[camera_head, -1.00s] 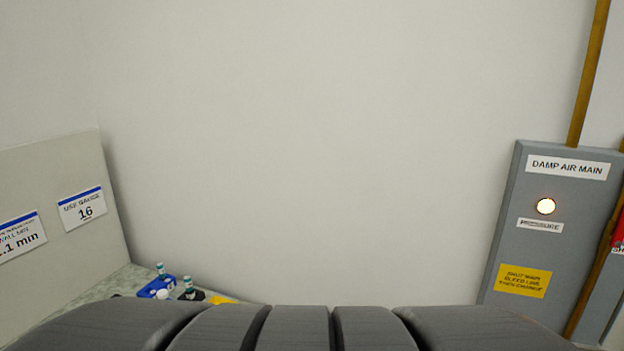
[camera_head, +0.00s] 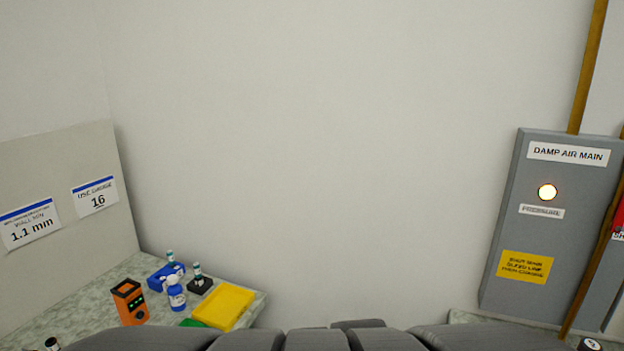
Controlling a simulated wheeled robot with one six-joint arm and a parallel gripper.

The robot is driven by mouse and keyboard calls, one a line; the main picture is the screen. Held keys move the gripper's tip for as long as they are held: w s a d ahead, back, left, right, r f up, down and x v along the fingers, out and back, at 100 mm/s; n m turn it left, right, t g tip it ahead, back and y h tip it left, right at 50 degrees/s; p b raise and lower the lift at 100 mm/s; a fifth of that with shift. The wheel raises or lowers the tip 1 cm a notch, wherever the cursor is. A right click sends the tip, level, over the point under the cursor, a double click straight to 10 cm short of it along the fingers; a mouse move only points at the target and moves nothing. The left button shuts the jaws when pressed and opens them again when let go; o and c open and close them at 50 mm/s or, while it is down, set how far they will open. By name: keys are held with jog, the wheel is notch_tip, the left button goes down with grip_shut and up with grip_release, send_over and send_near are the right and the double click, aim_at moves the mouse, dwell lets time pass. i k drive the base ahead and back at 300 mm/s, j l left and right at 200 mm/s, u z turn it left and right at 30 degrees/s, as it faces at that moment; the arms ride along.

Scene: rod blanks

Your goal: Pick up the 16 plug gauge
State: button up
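Two small upright pieces with teal and white tops stand at the back of the bench at lower left. One is at a blue holder (camera_head: 158,279), the other in a black block (camera_head: 201,286). They may be plug gauges, but no size marking is legible, so I cannot tell which is 16. A sign reading "USE GAUGE 16" (camera_head: 96,197) is on the grey panel at left. My gripper is not in view; dark grey parts of my own body fill the bottom edge and hide part of the bench.
The bench (camera_head: 84,314) also holds an orange and black device (camera_head: 130,302), a blue and white bottle (camera_head: 175,293), a yellow block (camera_head: 223,306) and a green item (camera_head: 192,323). A grey "DAMP AIR MAIN" panel (camera_head: 507,221) and pipe (camera_head: 587,70) stand at right.

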aim_at(196, 266)
jog(key=k+j+z, duration=0.1)
jog(key=k, duration=0.2)
jog(key=i+u, duration=0.15)
jog(key=i, duration=0.7)
jog(key=i+l+u, duration=0.1)
jog(key=i, duration=0.7)
